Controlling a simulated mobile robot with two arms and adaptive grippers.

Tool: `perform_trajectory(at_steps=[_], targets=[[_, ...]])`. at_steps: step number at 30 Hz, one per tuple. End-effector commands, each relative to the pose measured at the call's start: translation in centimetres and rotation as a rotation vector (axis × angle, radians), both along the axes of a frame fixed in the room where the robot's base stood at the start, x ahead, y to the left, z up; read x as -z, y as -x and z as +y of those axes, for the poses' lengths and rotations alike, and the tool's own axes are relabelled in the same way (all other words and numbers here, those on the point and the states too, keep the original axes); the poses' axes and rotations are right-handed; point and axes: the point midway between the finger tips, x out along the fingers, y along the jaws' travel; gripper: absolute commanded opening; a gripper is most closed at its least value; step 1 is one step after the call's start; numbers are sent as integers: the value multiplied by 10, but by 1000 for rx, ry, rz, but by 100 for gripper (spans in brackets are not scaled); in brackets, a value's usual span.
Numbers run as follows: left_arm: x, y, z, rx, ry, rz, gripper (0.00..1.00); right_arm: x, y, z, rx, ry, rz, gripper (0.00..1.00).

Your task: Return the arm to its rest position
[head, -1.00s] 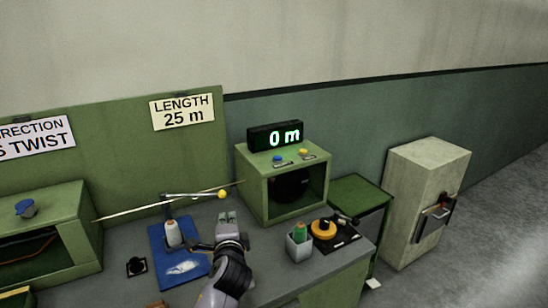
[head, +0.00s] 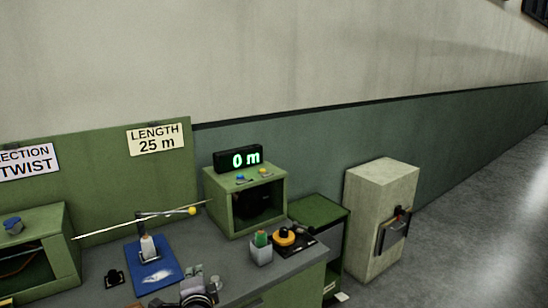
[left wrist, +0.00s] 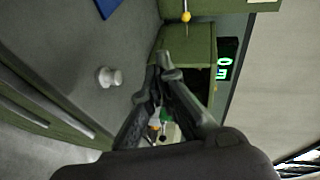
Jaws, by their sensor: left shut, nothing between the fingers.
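My left gripper (head: 192,281) is low in the head view, above the front part of the grey bench, and is only partly seen. In the left wrist view its fingers (left wrist: 162,62) come together with nothing held between them. A small pale, round-topped object (left wrist: 108,77) stands on the bench apart from the fingers. My right gripper is in neither view.
A blue mat (head: 163,271) holds a white cone (head: 147,249) under a yellow-tipped rod (head: 192,211). A grey cup (head: 261,254) and orange dial (head: 284,236) stand on the right. A pale cabinet (head: 378,230) stands beyond.

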Motion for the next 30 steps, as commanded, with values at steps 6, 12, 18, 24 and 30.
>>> perform_trajectory(at_steps=[6, 12, 18, 24, 30], targets=[[38, 37, 10, -54, 156, 74, 0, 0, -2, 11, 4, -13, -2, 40], [83, 92, 19, -140, 364, 176, 0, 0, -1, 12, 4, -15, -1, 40], [133, 185, 24, -290, 645, 336, 0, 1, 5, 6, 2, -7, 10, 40], [156, 268, 21, -439, 858, 477, 0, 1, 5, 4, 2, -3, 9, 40], [163, 329, 15, -554, 985, 582, 0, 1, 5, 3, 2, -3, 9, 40]])
